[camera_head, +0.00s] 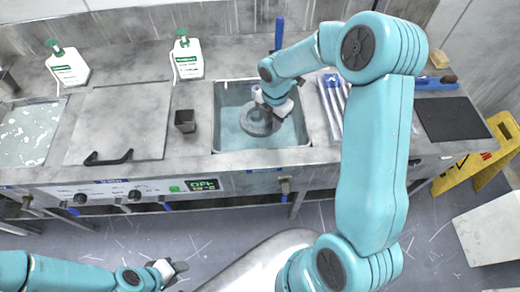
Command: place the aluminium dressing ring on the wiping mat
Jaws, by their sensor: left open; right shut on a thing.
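The aluminium dressing ring (256,127) is a grey ring low in the water-filled basin (218,140) at the middle of the bench. My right gripper (270,107) reaches down into the basin and is shut on the ring. The gripper hides part of the ring, and I cannot tell whether the ring touches the basin floor. The wiping mat appears to be the dark grey square (452,119) at the bench's right end, and it is bare. My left gripper (170,271) is open and empty, low in front of the bench.
Blue-and-white long items (331,105) lie between basin and mat. A blue-handled tool (430,84) lies behind the mat. A dark cup (185,121) and a lid with a black handle (120,120) are left of the basin. A yellow floor sign (497,150) stands right.

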